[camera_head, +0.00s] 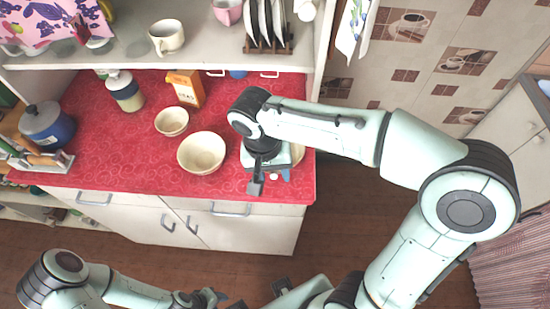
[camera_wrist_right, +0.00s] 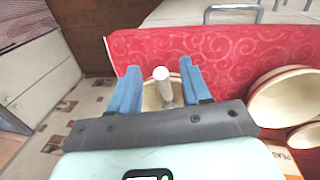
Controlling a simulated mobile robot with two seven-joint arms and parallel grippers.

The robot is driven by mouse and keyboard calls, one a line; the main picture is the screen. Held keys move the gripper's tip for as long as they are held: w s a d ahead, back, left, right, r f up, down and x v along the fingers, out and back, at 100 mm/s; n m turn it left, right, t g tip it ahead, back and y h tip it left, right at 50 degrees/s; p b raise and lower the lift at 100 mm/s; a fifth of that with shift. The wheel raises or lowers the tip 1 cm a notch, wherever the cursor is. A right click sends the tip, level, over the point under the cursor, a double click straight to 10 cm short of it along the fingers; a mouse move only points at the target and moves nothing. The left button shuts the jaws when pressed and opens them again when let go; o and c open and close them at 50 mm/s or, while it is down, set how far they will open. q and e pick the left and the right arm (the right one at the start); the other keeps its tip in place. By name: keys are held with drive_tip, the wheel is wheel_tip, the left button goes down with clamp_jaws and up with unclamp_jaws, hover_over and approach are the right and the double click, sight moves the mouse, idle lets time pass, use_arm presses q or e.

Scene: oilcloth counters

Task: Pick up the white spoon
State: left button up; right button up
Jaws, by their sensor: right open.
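My right gripper (camera_head: 257,186) is over the right end of the red counter and points down. In the right wrist view its two blue fingers (camera_wrist_right: 160,88) are apart. A white rounded piece, probably the white spoon's end (camera_wrist_right: 161,74), shows between them, with space on both sides. A pale container or bowl (camera_wrist_right: 150,98) lies around or under it, mostly hidden by the gripper. My left gripper (camera_head: 208,298) is low at the bottom edge, partly seen, away from the counter.
Two cream bowls, a larger one (camera_head: 202,153) and a smaller one (camera_head: 172,121), stand left of the right gripper. An orange box (camera_head: 186,89), a jar (camera_head: 126,91) and a blue pot (camera_head: 47,125) stand farther left. A shelf (camera_head: 125,55) overhangs the back.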

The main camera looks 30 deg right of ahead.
drive_tip(key=f, duration=0.3)
drive_tip(key=shift+d+f, duration=0.3)
drive_tip(key=shift+f, duration=0.05)
clamp_jaws()
drive_tip(key=shift+r, duration=0.15)
